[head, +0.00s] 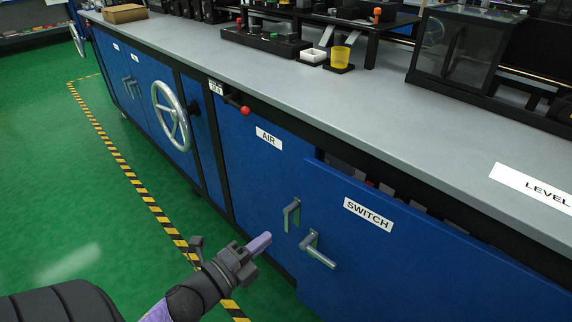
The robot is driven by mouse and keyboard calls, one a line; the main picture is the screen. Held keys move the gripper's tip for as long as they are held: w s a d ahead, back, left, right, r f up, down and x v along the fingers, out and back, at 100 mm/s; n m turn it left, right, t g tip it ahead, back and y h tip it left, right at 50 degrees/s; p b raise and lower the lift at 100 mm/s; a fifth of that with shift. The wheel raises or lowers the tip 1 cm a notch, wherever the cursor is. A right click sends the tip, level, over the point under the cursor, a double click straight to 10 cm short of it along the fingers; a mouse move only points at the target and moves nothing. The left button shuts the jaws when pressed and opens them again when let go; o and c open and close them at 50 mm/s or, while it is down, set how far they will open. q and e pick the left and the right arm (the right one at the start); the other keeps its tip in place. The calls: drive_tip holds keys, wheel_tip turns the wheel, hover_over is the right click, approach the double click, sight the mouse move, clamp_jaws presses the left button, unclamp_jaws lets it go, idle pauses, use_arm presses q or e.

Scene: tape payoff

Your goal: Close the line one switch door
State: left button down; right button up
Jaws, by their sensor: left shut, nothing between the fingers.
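The blue switch door (420,253), labelled SWITCH, stands ajar at the lower right. Its free left edge is out from the cabinet front, and dark contents show in the gap above its top edge. Its grey lever handle (318,251) is near that left edge. My left gripper (262,243) is shut and empty, with purple fingertips. In the picture it is left of the handle, in front of the cabinet, and appears not to touch the door. My right gripper is not in view.
The AIR door (258,165) with its own handle (291,214) looks closed, left of the switch door. A handwheel (171,116) and a red knob (245,110) stick out farther left. The grey worktop (400,115) overhangs the cabinets. Green floor (110,210) is clear at left.

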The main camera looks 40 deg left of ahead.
use_arm(q)
drive_tip(key=r+y, duration=0.1)
drive_tip(key=b, duration=0.6)
approach(312, 194)
drive_tip(key=shift+n, duration=0.3)
drive_tip(key=w, duration=0.7)
drive_tip(key=shift+a+f, duration=0.1)
drive_tip(key=shift+f, duration=0.05)
drive_tip(key=shift+w, duration=0.2)
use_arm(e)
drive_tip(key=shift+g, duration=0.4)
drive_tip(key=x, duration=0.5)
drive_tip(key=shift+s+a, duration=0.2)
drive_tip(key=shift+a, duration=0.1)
use_arm(q)
drive_tip(key=shift+w, duration=0.1)
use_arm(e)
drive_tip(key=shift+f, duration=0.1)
